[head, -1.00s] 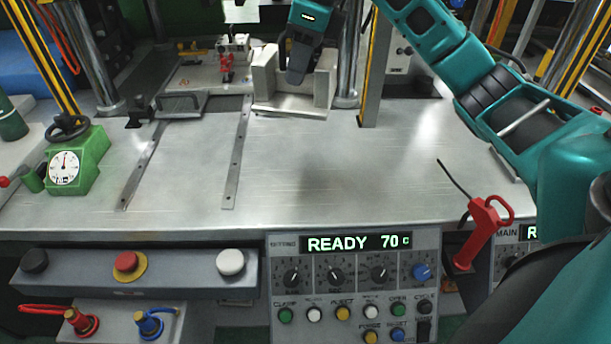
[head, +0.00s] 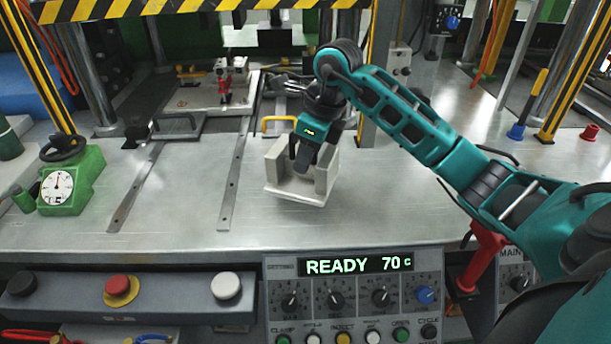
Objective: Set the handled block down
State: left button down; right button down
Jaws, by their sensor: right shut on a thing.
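The handled block (head: 321,178) is a pale block with upright side walls and a flat base plate, in the middle of the head view. My right gripper (head: 304,172) reaches down between its walls and is shut on it; the fingers hide the grasped part. The block is slightly tilted in the picture, over the metal table (head: 390,205). I cannot tell whether its base touches the table. My left gripper is not in view.
Two metal rails (head: 235,170) run left of the block. Behind it are a yellow handle (head: 279,119) and a plate with a red clamp (head: 225,83). A green dial gauge (head: 62,187) stands at left. The table in front and right of the block is clear.

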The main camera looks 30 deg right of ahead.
aim_at(305, 176)
jog(key=shift+f, duration=2.2)
jog(key=shift+f+b, duration=0.1)
jog(key=shift+b, duration=0.2)
jog(key=c, duration=1.1)
grip_release()
